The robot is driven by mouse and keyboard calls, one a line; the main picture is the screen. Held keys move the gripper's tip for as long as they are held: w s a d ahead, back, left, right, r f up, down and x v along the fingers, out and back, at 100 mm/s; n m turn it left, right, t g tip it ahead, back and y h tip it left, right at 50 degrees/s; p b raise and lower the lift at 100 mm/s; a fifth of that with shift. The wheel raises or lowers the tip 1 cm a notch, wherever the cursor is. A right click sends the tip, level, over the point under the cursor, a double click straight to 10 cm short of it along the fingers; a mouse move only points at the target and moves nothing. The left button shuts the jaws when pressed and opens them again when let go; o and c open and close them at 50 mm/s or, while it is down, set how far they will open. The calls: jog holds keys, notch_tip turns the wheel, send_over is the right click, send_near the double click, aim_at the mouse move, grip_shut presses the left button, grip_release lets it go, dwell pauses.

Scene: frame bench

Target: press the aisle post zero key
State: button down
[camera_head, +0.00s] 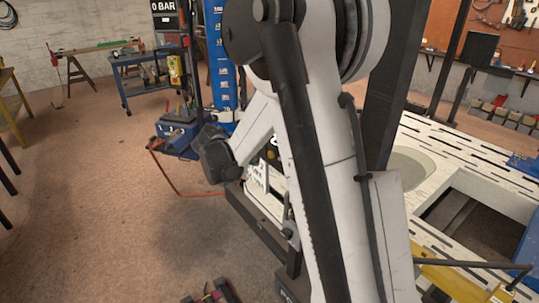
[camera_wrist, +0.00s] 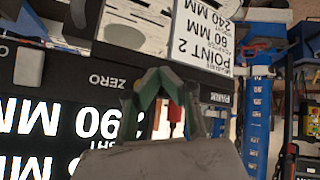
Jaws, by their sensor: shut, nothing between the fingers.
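In the wrist view a dark panel (camera_wrist: 62,92) carries the printed word ZERO (camera_wrist: 103,80), upside down, just left of my gripper. Below it a black display (camera_wrist: 98,122) shows upside-down white figures that read like 290 MM. A grey square (camera_wrist: 28,66) sits on the panel left of the word; I cannot tell whether it is a key. My gripper (camera_wrist: 158,76) is shut and empty, its tips together in front of the panel's right part. The tips may hide a key, and contact cannot be told. In the head view my arm hides the gripper.
A white card (camera_wrist: 203,38) reading POINT 2 is above the tips. A red part (camera_wrist: 175,118) shows between the fingers. A blue scaled column (camera_head: 221,60) stands behind my arm. A slotted white bench top (camera_head: 450,160) with openings lies right; open floor (camera_head: 100,200) lies left.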

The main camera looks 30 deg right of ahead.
jog(key=shift+d+b, duration=0.35)
jog(key=shift+d, duration=1.2)
jog(key=shift+w+d, duration=0.1)
jog(key=shift+d, duration=0.3)
jog(key=shift+d+b, duration=0.4)
jog(key=shift+d, duration=0.1)
dwell(1.2)
jog(key=shift+a, duration=0.9)
jog(key=a+b, duration=0.1)
jog(key=a, duration=0.4)
dwell(0.4)
